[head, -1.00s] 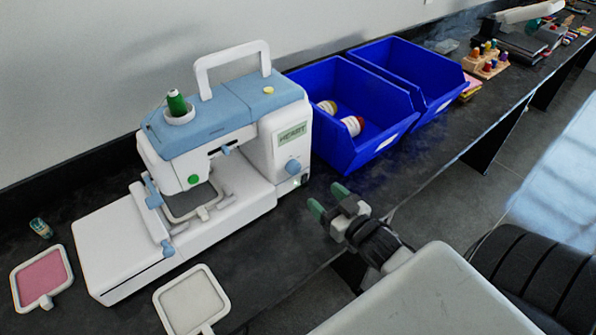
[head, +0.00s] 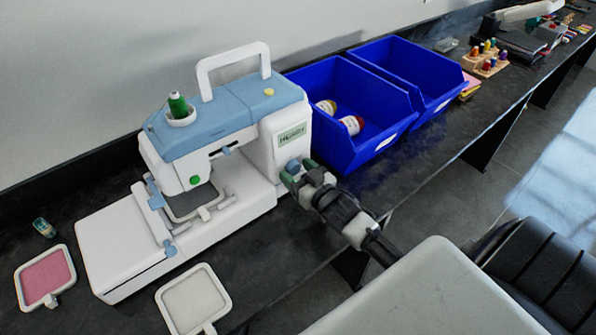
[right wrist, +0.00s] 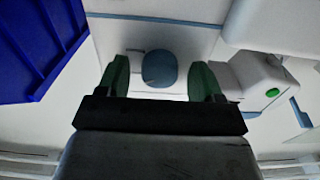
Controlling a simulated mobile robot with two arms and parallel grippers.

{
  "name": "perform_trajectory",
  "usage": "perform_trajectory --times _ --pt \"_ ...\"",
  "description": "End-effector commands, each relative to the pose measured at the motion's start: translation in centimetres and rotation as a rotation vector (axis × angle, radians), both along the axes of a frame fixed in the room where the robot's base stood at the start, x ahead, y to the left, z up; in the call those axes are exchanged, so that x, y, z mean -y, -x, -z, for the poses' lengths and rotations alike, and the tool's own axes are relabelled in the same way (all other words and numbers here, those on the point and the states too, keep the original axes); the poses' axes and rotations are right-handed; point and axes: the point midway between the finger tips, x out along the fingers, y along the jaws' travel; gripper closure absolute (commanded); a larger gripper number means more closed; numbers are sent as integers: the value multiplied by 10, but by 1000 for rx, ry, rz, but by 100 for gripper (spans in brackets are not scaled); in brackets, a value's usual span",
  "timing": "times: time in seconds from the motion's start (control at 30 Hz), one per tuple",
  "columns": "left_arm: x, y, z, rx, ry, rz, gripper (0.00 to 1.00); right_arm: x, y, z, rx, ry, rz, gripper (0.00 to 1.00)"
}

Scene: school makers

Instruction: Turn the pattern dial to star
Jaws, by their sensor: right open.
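The white and blue sewing machine (head: 222,140) stands on the dark counter. Its blue pattern dial (head: 293,165) is on the lower right of the front panel, under a small label. My right gripper (head: 300,175) is at the dial, its green fingertips partly hiding it. In the right wrist view the dial (right wrist: 159,70) lies between the two open green fingers (right wrist: 159,78), with a gap on each side. The dial's markings are not readable. My left gripper is not in view.
Two blue bins (head: 347,112) stand right beside the machine; the nearer holds spools. A pink-filled frame (head: 45,277) and a white-filled frame (head: 194,300) lie at the front left. A green thread spool (head: 178,104) sits on top of the machine.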

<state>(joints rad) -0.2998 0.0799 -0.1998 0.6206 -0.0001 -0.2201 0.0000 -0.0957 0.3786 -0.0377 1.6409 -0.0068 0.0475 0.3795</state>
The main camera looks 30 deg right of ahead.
Motion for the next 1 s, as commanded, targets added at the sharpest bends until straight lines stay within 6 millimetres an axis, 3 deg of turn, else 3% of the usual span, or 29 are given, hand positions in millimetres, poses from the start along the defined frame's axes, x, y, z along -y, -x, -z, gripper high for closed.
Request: perform_trajectory --times 0.1,0.43,0.77,1.0 --pt "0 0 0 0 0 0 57 0 0 0 0 0 0 34" --pt "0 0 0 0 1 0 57 0 1 0 0 0 0 83" --pt "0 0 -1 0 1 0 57 0 1 0 4 54 0 83" --pt "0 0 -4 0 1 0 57 0 0 -1 16 207 0 83"
